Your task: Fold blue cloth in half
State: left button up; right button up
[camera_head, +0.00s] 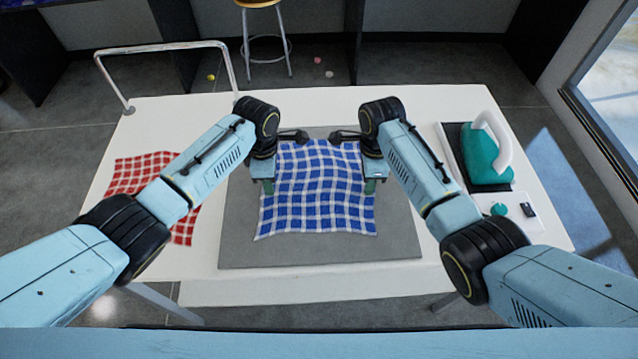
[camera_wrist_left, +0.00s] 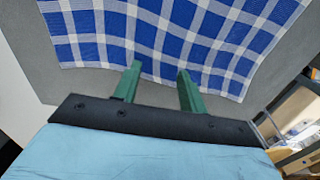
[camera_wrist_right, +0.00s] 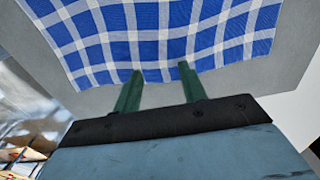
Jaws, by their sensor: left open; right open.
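The blue and white checked cloth (camera_head: 318,190) lies spread out, slightly rippled, on the grey mat (camera_head: 320,252). My left gripper (camera_head: 268,186) is at the cloth's left edge, towards its far end. In the left wrist view its green fingers (camera_wrist_left: 160,84) are apart, with their tips over the cloth's edge and nothing clearly held. My right gripper (camera_head: 370,186) is at the cloth's right edge. In the right wrist view its fingers (camera_wrist_right: 160,80) are also apart, with their tips at the cloth's edge. I cannot tell whether the fingertips touch the cloth.
A red checked cloth (camera_head: 140,173) lies at the left of the white table (camera_head: 300,101), partly under my left arm. A teal iron (camera_head: 484,155) with a white handle stands at the right. A stool (camera_head: 265,40) stands behind the table.

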pick_arm(q)
jog(key=shift+f, duration=0.1)
pick_arm(e)
jog(key=shift+f, duration=0.1)
pick_arm(q)
jog(key=shift+f, duration=0.15)
pick_arm(e)
jog(key=shift+f, duration=0.1)
pick_arm(q)
jog(key=shift+s, duration=0.1)
grip_shut()
pick_arm(e)
grip_shut()
dwell(0.3)
